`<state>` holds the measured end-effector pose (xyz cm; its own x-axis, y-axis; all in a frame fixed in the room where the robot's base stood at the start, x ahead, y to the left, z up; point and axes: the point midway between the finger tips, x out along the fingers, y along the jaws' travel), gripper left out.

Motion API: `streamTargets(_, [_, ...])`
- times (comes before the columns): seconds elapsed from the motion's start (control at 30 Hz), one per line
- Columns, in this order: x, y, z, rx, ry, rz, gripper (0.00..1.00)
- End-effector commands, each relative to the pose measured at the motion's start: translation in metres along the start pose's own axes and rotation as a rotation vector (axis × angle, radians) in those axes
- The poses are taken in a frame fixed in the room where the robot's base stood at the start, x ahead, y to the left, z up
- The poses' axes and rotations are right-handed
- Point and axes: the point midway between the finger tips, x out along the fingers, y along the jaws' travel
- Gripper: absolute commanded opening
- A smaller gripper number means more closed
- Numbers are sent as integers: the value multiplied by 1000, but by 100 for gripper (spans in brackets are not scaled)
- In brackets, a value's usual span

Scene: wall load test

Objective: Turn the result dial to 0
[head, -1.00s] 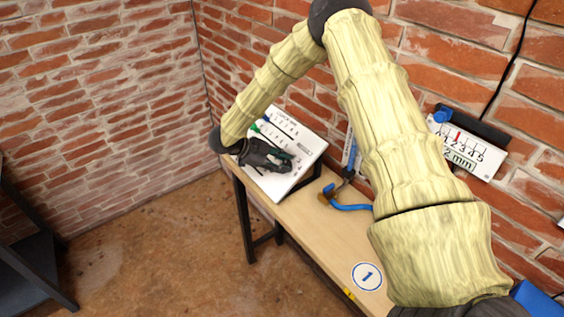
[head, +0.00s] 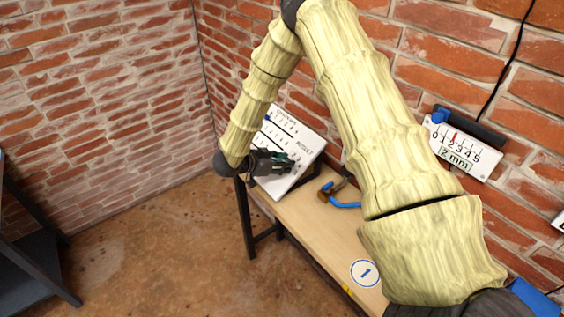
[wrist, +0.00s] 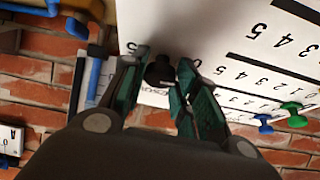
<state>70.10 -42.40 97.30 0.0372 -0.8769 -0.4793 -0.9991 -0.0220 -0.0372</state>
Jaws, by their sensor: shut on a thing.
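The white slanted panel (head: 313,140) stands on the bench's far end, with printed number scales and the word RESULT. My gripper (head: 287,162) is at its lower part in the head view and hides the dial there. In the wrist view the result dial, a black knob (wrist: 160,70), sits between the fingertips of my gripper (wrist: 163,75). The fingers are shut on the knob from both sides. A printed 0 shows near it, upside down. Which number the dial points to cannot be told.
A blue knob (wrist: 263,123) and a green knob (wrist: 293,108) stick out from the panel's other scales. A blue-handled tool (head: 340,196) lies on the wooden bench (head: 312,228). A wall gauge (head: 462,150) reads 2 mm. Brick walls stand close behind.

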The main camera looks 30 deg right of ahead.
Motion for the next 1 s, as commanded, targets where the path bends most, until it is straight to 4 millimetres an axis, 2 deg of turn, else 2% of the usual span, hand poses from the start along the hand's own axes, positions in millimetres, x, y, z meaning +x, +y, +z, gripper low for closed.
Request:
streamTargets(0.27, [-1,-2,-4,-62,6,-35,6])
streamTargets(0.73, [-1,-2,-5,-70,6,-41,6])
streamTargets(0.77, [-1,-2,-5,-69,6,-41,35])
streamTargets(0.8, [-1,-2,-4,-70,6,-41,42])
streamTargets(0.87, [-1,-2,-4,-70,6,-41,53])
streamTargets(1.0, [-1,-1,-3,-72,4,-40,53])
